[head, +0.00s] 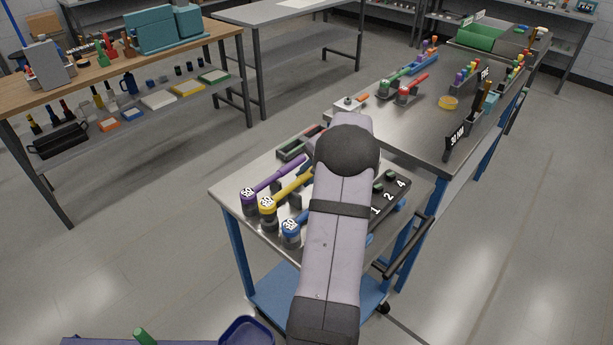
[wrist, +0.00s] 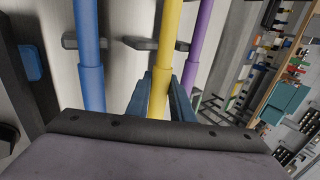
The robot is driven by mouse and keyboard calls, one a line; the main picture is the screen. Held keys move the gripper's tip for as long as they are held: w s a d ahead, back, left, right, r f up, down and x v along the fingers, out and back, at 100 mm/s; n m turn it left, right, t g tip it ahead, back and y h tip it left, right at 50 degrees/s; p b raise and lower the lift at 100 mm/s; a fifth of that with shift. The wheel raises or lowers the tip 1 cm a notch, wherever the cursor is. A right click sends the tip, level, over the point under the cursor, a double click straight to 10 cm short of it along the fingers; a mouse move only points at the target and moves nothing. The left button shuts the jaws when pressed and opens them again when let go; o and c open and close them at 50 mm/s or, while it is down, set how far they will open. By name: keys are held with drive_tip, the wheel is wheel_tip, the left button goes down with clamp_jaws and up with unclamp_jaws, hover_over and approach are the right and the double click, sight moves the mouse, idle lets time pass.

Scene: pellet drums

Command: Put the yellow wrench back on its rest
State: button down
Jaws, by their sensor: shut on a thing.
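The yellow wrench (head: 288,191) lies over the small cart between a purple wrench (head: 270,182) and a blue wrench (head: 293,231). Its head, with a white number label, is at the left. In the wrist view, my gripper (wrist: 163,95) has its two dark blue fingers shut on the handle of the yellow wrench (wrist: 170,30). The handle passes over a grey rest block (wrist: 139,43); I cannot tell whether they touch. In the head view my arm hides the gripper and the handle's far end.
A steel bench (head: 430,125) with tools stands behind. A wooden bench (head: 90,75) is at the left, with open floor between.

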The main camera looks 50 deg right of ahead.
drive_tip(key=shift+f+b, duration=1)
drive_tip(key=shift+b, duration=0.1)
idle(0.8)
drive_tip(key=c, duration=1.5)
unclamp_jaws()
drive_tip(key=shift+f, duration=0.1)
drive_tip(key=shift+b+v, duration=1.05)
drive_tip(key=shift+v, duration=2.7)
